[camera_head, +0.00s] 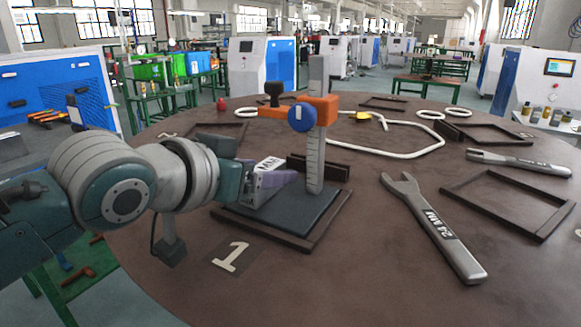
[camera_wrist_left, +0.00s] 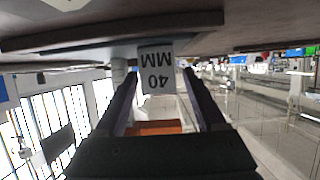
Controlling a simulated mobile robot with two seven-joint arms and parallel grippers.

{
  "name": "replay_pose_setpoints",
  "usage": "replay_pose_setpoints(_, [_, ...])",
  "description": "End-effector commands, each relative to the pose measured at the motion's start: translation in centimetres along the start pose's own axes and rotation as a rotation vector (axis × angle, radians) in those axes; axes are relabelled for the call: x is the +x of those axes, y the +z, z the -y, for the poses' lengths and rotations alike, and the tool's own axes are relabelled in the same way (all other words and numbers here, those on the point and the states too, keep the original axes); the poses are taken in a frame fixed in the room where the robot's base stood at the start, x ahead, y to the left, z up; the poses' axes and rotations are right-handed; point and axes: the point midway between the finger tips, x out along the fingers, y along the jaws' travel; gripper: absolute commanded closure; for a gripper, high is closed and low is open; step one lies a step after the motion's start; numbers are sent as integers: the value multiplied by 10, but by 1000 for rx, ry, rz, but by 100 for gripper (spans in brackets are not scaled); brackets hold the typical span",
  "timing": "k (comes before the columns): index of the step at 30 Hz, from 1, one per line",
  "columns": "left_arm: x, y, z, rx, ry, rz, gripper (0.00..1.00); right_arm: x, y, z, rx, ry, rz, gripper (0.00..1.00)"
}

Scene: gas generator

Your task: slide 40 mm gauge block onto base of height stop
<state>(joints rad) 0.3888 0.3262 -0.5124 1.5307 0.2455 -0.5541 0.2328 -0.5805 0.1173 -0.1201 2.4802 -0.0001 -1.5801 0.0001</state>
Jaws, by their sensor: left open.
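The height stop has a grey ruled column (camera_head: 316,150), an orange slider (camera_head: 320,108) with a blue knob (camera_head: 302,117), and a dark flat base (camera_head: 300,220). The 40 mm gauge block (camera_head: 268,163) shows its light labelled face at the base, left of the column; my gripper partly hides it. In the left wrist view, the block (camera_wrist_left: 156,70) stands between the fingertips, its label upside down. My left gripper (camera_head: 276,180) is open, with its purple-grey fingers around the block; contact cannot be told. My right gripper is not in view.
A dark frame surrounds the base, with a plate marked 1 (camera_head: 233,256) in front. A 24 mm wrench (camera_head: 435,228) lies to the right, beside an empty dark frame (camera_head: 510,205). A white hose (camera_head: 420,153) loops behind. Bare tabletop lies between the base and wrench.

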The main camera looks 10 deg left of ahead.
Motion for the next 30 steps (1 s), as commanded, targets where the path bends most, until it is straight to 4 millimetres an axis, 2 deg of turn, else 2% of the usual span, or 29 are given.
replay_pose_setpoints(5, [-21,-1,0,1,0,0,28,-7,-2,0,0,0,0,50])
replay_pose_setpoints(12, [-65,-1,0,2,0,0,28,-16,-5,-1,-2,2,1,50])
replay_pose_setpoints(18, [-90,-1,0,0,0,-1,28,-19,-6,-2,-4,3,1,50])
replay_pose_setpoints(30, [-100,0,-1,-2,-2,9,28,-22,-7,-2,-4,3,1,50])
